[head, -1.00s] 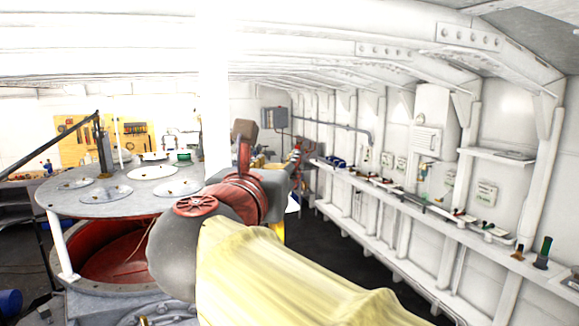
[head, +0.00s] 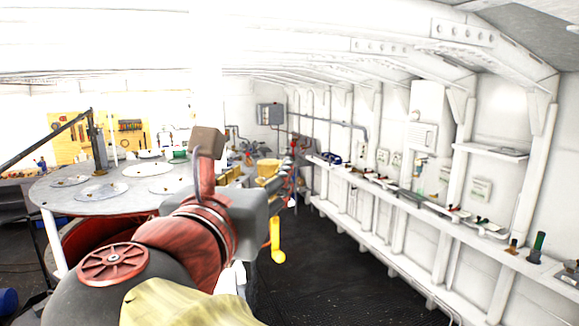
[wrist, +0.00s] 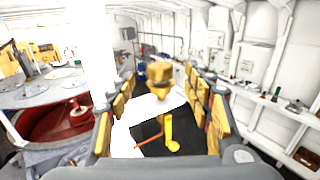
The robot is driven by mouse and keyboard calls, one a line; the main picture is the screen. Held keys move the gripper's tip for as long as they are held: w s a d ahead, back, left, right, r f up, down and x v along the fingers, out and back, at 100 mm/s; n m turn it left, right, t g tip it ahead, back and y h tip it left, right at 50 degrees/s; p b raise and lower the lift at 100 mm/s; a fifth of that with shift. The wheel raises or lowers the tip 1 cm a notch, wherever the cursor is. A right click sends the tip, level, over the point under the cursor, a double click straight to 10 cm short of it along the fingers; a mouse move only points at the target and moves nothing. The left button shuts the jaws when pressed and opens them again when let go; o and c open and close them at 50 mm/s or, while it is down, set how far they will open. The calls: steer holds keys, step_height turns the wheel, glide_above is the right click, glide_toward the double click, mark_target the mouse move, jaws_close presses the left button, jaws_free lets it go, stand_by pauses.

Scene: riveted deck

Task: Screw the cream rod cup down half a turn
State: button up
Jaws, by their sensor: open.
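I cannot pick out the cream rod cup for certain in either view. My gripper (wrist: 162,82) is open, with its yellow-padded fingers spread to left and right in the wrist view. A mustard-yellow block-like part (wrist: 159,72) with a narrower neck shows in the gap between the fingers, and its distance is hard to judge. I see nothing held in the fingers. In the head view my gripper (head: 262,176) points away, to the right of the round grey table (head: 105,197), and my own wrist partly hides it.
The round grey table carries several pale discs and a dark post (head: 98,145). A long wall ledge (head: 395,188) with small items runs along the right. Dark floor (head: 330,270) lies open before it.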

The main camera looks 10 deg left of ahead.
steer(key=shift+s, duration=1.95)
